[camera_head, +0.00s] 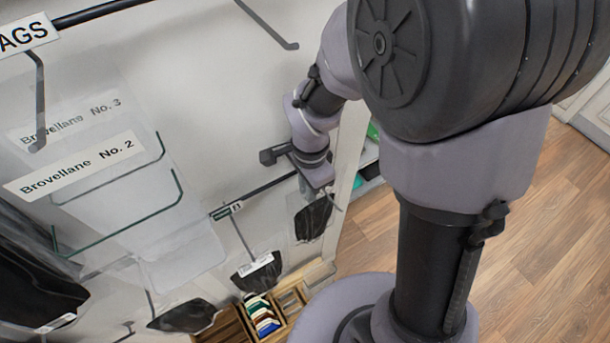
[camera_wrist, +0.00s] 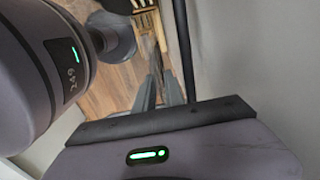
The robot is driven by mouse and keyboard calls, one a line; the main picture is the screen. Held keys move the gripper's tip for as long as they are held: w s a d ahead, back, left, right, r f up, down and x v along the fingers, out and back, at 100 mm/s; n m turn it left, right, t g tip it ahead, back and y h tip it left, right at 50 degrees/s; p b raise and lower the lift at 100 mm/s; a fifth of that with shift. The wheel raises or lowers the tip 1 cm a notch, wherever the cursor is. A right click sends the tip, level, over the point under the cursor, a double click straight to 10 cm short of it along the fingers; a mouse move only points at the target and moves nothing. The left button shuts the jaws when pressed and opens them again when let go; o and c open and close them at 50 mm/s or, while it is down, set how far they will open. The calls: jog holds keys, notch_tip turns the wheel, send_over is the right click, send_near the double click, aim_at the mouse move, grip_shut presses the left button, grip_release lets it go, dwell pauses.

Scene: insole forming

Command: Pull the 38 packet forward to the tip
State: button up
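I cannot read a 38 on any packet. In the head view, a clear packet with a dark insole shape (camera_head: 313,218) hangs close below my gripper (camera_head: 322,183). Another such packet (camera_head: 257,272) with a white label hangs lower and to the left. My gripper is at the wall beside the hooks, and its fingertips are hard to make out there. In the wrist view two grey fingers (camera_wrist: 159,88) point away over the floor, close together. I see no packet between them, and their gap is unclear.
A dark rail with a small tag (camera_head: 227,210) runs along the wall toward my gripper. Empty-looking clear pouches and a green-edged hook (camera_head: 130,228) are at the left. A wooden box (camera_head: 285,305) with coloured items stands below. The wooden floor (camera_head: 545,230) at the right is clear.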

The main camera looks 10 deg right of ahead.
jog(key=shift+f, duration=0.3)
grip_shut()
jog(key=shift+s+d, duration=0.1)
jog(key=shift+s, duration=0.05)
dwell(1.4)
